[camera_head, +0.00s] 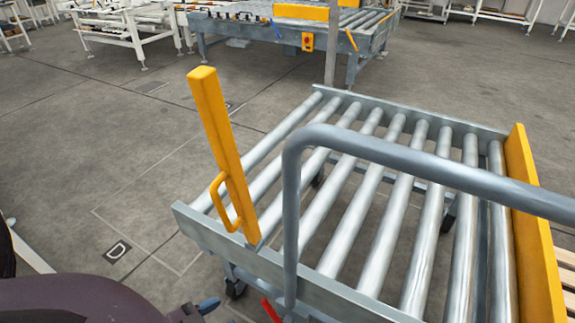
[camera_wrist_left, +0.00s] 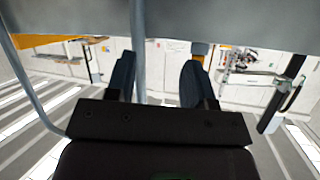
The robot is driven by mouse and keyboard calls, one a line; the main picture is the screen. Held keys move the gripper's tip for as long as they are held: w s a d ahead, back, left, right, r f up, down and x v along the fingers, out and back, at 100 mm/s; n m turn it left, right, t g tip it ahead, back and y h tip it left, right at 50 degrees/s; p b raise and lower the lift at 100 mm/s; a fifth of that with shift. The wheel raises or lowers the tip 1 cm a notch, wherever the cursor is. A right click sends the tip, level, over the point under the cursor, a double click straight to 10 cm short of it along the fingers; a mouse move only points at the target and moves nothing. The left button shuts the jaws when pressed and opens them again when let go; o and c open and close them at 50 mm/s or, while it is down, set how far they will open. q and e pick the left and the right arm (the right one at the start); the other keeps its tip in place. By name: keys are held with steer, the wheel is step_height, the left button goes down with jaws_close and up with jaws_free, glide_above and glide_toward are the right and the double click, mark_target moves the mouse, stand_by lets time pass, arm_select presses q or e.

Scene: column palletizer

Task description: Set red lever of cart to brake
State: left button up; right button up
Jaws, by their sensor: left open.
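The cart (camera_head: 278,275) has a grey metal frame and steel rollers, and its near side faces me in the head view. Its red lever (camera_head: 270,311) shows only in part at the bottom edge, below the near frame beam; its lower part is cut off. My left gripper (camera_head: 203,309) is at the bottom edge, a little left of the red lever and apart from it. In the left wrist view the gripper (camera_wrist_left: 158,80) is open, with two dark blue fingers spread and nothing held. I cannot make out the red lever there. My right gripper is not in view.
A grey tubular push bar (camera_head: 291,215) rises near the lever and bends right. A yellow post with a handle (camera_head: 217,130) stands at the cart's left corner. A yellow board (camera_head: 530,220) edges the right side. Floor left of the cart is clear; a conveyor (camera_head: 230,30) stands behind.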

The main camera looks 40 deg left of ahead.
arm_select(q)
step_height(320, 180, down, 3)
steer(key=b, duration=0.2)
steer(key=n+t+b, duration=0.4)
steer(key=n+t, duration=0.1)
steer(key=n, duration=0.2)
glide_toward(270, 308)
steer(key=w+f, duration=0.1)
steer(key=f, duration=0.1)
steer(key=shift+y, duration=0.4)
steer(key=w, duration=0.4)
steer(key=w+b, duration=0.1)
steer(key=w, duration=0.4)
steer(key=shift+w+a+r, duration=0.15)
steer(key=shift+w+r, duration=0.05)
steer(key=shift+w, duration=0.7)
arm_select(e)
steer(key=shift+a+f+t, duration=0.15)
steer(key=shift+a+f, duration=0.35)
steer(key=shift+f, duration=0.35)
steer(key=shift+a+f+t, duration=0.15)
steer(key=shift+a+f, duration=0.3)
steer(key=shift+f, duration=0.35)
arm_select(q)
steer(key=shift+c, duration=0.2)
jaws_close()
